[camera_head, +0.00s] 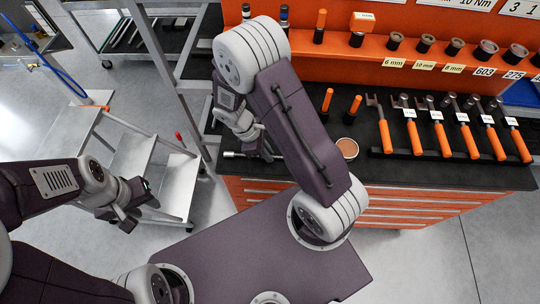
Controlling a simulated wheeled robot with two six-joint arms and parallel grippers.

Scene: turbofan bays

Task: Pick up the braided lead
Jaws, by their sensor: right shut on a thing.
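My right gripper (262,150) is low over the dark bench top, at its left end, partly hidden behind my own arm. It is shut on a thin silver item (234,154) whose end sticks out to the left. Most of this item is hidden, so I cannot tell if it is the braided lead. No other thing in view is plainly a braided lead. My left gripper (138,206) is over the floor beside a grey step stand, with its fingers apart and nothing seen between them.
The bench (420,180) holds a round tin (347,148) and a row of orange-handled tools (443,138). Sockets line the orange rack (440,25) behind. The grey step stand (160,170) and a blue hose (50,62) are at the left. Floor is clear at bottom right.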

